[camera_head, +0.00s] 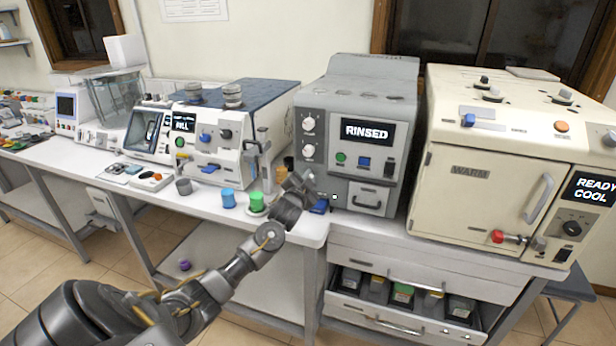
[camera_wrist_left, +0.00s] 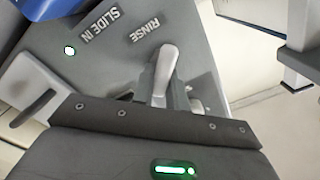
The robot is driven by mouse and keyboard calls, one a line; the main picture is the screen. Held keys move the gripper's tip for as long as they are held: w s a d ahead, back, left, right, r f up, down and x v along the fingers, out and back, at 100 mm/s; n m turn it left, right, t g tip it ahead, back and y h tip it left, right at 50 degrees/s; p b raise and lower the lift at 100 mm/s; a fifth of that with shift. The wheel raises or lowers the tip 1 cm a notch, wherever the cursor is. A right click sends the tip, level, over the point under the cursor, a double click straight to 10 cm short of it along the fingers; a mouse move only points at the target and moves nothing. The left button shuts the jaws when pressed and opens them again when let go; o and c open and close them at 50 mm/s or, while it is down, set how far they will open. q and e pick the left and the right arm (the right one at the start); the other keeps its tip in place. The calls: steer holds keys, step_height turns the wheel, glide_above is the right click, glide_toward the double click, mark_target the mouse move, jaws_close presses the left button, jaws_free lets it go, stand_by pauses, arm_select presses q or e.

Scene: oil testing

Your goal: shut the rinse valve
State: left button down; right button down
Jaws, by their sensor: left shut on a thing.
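The rinse valve's grey lever (camera_wrist_left: 165,70) stands beside the word RINSE on a grey panel in the left wrist view. My left gripper (camera_head: 298,183) is at the lower left front of the grey rinsing machine (camera_head: 400,85), whose display reads RINSED. In the left wrist view its dark finger bar (camera_wrist_left: 110,113) crosses the lower part of the lever. The gripper is shut on the lever; the far finger and the contact are mostly hidden. In the head view the gripper covers the valve. My right gripper is not in view.
A blue part (camera_head: 320,206) lies just right of my gripper. A green-capped jar (camera_head: 257,201) and a blue jar (camera_head: 228,198) stand to its left. A cream oven (camera_head: 480,200) is at the right. An open drawer (camera_head: 400,325) with several boxes sticks out below.

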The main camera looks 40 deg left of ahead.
arm_select(q)
steer(key=m, duration=0.4)
steer(key=shift+d+f+m+p, duration=0.15)
steer(key=shift+f+m+p, duration=0.05)
steer(key=shift+m+p, duration=0.2)
steer(key=shift+d+f+m, duration=0.1)
steer(key=shift+f+m, duration=0.1)
steer(key=shift+m, duration=0.9)
steer(key=shift+f+m, duration=0.15)
steer(key=shift+m, duration=0.95)
steer(key=c, duration=1.4)
jaws_free()
steer(key=shift+w, duration=0.1)
steer(key=b+v, duration=0.1)
steer(key=v, duration=1)
steer(key=shift+b, duration=0.4)
